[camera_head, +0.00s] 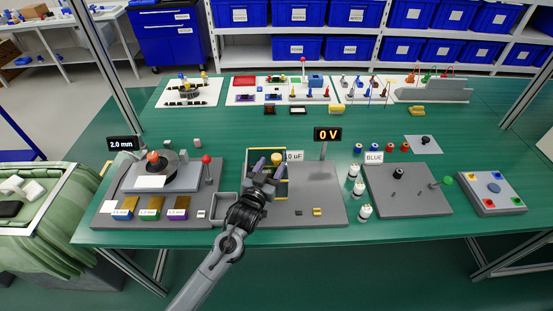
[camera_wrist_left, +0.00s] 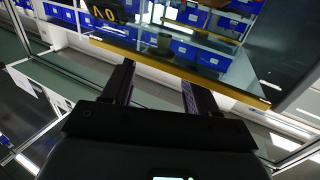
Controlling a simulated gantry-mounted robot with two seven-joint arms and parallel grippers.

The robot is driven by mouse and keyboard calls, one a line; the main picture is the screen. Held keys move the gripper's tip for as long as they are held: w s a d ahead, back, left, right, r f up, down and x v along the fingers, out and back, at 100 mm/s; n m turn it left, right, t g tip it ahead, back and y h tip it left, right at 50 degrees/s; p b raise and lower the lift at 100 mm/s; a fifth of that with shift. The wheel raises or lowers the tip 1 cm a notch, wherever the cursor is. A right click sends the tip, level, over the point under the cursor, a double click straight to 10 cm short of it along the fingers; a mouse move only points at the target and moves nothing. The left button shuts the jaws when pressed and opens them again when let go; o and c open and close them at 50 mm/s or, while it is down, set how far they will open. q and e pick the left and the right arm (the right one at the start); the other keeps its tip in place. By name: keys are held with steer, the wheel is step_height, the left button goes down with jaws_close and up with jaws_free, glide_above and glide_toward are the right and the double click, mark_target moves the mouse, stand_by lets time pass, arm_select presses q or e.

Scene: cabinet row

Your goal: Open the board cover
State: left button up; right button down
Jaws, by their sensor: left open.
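The board cover is a clear panel with a yellow edge (camera_head: 286,174), at the left part of the middle grey board (camera_head: 325,196). It is partly hidden behind my left gripper and arm. In the left wrist view, the see-through panel (camera_wrist_left: 215,52) fills the upper middle, with its yellow strip slanting across just past the fingertips. My left gripper (camera_head: 267,164) is open at the cover; its two dark fingers (camera_wrist_left: 157,74) are apart with nothing seen held. I cannot tell whether a finger touches the strip. My right gripper is not in view.
A "0 V" display (camera_head: 327,134) stands on a post behind the board. A grey station with a disc (camera_head: 153,176) is to the left. White-topped cylinders (camera_head: 358,189) and another grey board (camera_head: 425,200) are to the right. Green table is clear near the front edge.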

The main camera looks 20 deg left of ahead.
mark_target(275, 160)
arm_select(q)
steer(key=shift+w+b, duration=0.55)
steer(key=shift+w, duration=2.1)
jaws_close()
